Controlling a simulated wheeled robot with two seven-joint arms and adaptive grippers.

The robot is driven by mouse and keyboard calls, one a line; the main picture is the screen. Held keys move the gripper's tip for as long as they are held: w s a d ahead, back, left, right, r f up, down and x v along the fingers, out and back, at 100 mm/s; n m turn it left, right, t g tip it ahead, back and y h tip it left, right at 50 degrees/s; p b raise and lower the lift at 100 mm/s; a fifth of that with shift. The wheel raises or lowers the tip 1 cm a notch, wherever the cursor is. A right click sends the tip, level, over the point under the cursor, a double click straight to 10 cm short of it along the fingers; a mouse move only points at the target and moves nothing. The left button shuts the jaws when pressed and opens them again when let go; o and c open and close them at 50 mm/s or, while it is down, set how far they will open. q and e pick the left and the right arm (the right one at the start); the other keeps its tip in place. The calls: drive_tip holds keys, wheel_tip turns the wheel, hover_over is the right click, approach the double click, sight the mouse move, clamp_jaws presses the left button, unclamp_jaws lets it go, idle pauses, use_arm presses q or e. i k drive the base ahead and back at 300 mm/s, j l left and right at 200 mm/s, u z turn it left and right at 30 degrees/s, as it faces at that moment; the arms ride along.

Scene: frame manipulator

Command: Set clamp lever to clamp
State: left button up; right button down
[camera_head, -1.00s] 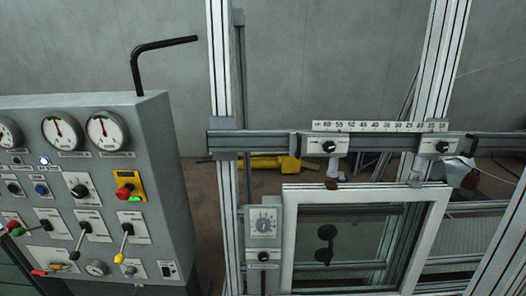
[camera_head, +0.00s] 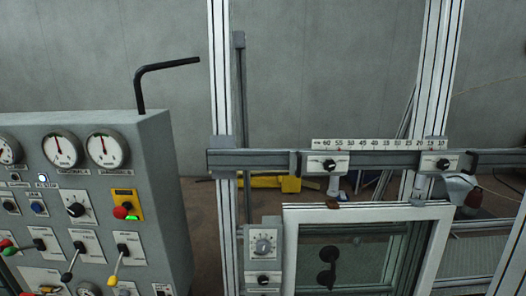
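The grey control panel (camera_head: 160,170) stands at the left. Its lower part carries several levers. A lever with a red-and-green handle (camera_head: 10,249) is at the left edge. A lever with a black knob (camera_head: 69,274) and a lever with a yellow knob (camera_head: 114,278) both point downward. The labels by the levers are too small to read, so I cannot tell which is the clamp lever. The panel's bottom is cut off by the picture edge. Neither of my grippers is in view.
An emergency-stop-like red button on a yellow plate (camera_head: 134,198) and round gauges (camera_head: 106,150) are above the levers. A bent black rod (camera_head: 160,70) sticks up from the panel. At right stands an aluminium frame (camera_head: 224,90) with a ruler (camera_head: 380,145) and a white-framed window (camera_head: 290,250).

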sight(10, 251)
drive_tip(key=u, duration=1.9)
